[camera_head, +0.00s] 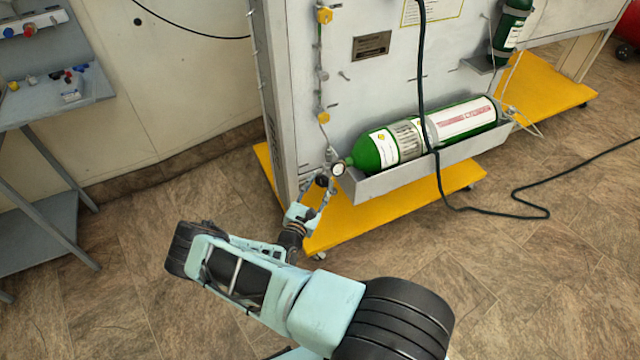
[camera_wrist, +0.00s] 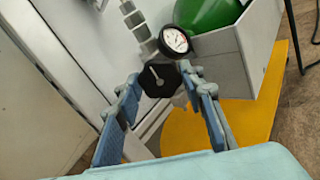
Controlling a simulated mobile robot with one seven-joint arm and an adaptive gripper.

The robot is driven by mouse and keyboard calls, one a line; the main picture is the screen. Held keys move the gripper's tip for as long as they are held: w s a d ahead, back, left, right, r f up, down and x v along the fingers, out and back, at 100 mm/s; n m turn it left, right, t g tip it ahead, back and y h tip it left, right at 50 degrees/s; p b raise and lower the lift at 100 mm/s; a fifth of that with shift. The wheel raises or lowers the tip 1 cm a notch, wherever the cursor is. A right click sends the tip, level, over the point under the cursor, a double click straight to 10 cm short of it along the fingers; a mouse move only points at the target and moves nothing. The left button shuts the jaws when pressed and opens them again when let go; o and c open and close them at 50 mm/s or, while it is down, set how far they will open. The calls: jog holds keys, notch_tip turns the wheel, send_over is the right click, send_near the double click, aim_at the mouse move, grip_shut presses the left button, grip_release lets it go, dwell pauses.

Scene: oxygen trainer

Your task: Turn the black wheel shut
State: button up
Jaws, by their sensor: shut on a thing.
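The black wheel (camera_wrist: 160,78) is a dark many-sided knob with a light pointer mark, in the middle of the wrist view. In the head view it is small and dark (camera_head: 321,181), at the left end of the green cylinder's fittings. My gripper (camera_wrist: 162,85) has a finger on each side of the wheel and is shut on it. It also shows in the head view (camera_head: 319,190), reaching up to the wheel from below. A round white pressure gauge (camera_wrist: 175,40) sits just above the wheel. The green cylinder (camera_head: 377,150) lies in a grey tray behind it.
The grey tray (camera_head: 400,177) juts from the white panel (camera_head: 295,90) over a yellow base (camera_head: 390,212). A black cable (camera_head: 420,90) hangs across the cylinder to the floor. A grey table (camera_head: 60,105) stands at the left. The floor in front is clear.

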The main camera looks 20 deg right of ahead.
jog(key=shift+m, duration=0.3)
jog(key=o, duration=1.2)
jog(key=shift+c, duration=0.2)
jog(key=v, duration=1.2)
